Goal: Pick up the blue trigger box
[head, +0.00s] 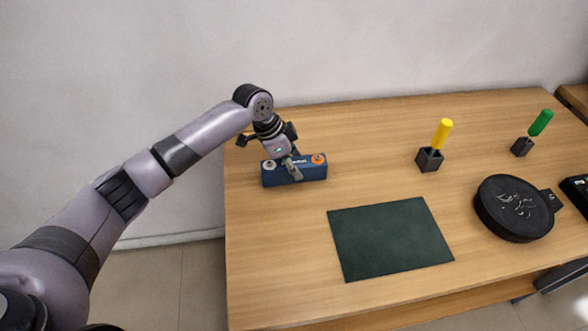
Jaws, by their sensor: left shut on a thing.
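The blue trigger box (314,174) is a low, long blue box with a pale knob on its left end and an orange one on its right end. It is at the back left of the wooden table. My left gripper (292,170) reaches down over its middle and is shut on it, with one finger showing on the front face. I cannot tell whether the box touches the table or is slightly above it. The gripper's far finger is hidden. My right gripper is not in view.
A dark green mesh pad (390,239) lies on the table (290,275) in front. A yellow-handled tool (442,132) and a green-handled tool (541,122) stand in black holders. A round black dish (515,207) is at the right. The table's left strip is clear.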

